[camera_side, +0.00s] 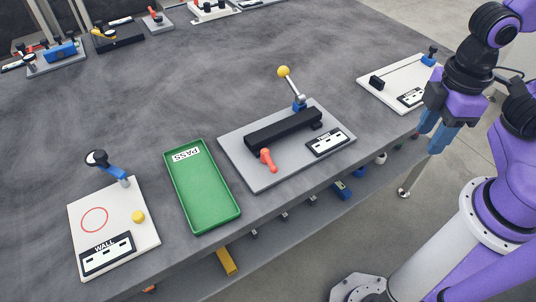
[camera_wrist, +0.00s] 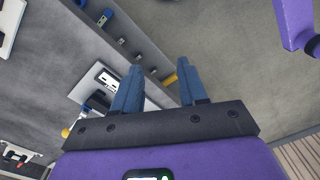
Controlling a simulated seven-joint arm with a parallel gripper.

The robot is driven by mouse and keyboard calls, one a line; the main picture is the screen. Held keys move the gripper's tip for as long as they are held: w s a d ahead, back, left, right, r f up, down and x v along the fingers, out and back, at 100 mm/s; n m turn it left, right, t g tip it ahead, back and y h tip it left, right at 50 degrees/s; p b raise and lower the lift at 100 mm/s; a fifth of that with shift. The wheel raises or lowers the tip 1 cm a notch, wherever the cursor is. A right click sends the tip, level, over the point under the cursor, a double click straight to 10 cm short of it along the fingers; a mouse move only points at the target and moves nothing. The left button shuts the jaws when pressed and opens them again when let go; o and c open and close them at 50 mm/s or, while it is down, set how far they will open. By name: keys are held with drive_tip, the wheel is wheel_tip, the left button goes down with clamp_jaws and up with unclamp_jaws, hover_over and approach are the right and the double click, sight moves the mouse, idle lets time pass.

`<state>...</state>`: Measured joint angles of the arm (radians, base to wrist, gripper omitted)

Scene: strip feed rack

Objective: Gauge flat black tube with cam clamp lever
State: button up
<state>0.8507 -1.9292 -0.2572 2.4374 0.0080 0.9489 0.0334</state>
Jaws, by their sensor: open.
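A long flat black bar (camera_side: 283,129), likely the tube, lies on a grey gauge plate (camera_side: 248,174). A lever with a yellow ball (camera_side: 284,72) rises from a blue base (camera_side: 299,104) behind the bar. A black display (camera_side: 327,142) sits at the plate's right. My gripper (camera_side: 432,136) is open and empty, off the table's front edge to the right, apart from the plate. In the wrist view, the blue fingers (camera_wrist: 160,68) are spread, and part of a plate with a display (camera_wrist: 107,78) shows beyond the left finger.
A green PASS tray (camera_side: 231,216) lies left of the gauge plate. Further left is a white WALL plate (camera_side: 128,257) with a blue-armed dial and yellow button. Another white plate (camera_side: 392,78) lies at the right, near my arm. Several fixtures stand at the back. The table's middle is clear.

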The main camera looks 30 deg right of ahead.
drive_tip(key=w+a+r+m+g+h, duration=0.1)
drive_tip(key=w+a+r+m, duration=0.1)
drive_tip(key=w+a+m, duration=0.4)
drive_tip(key=w+a+r+m+g, duration=0.1)
drive_tip(key=w+a+r, duration=0.1)
drive_tip(key=w+a, duration=0.7)
drive_tip(key=m+g, duration=0.3)
drive_tip(key=m, duration=0.4)
approach(270, 162)
drive_tip(key=x, duration=0.8)
drive_tip(key=shift+f, duration=0.2)
clamp_jaws()
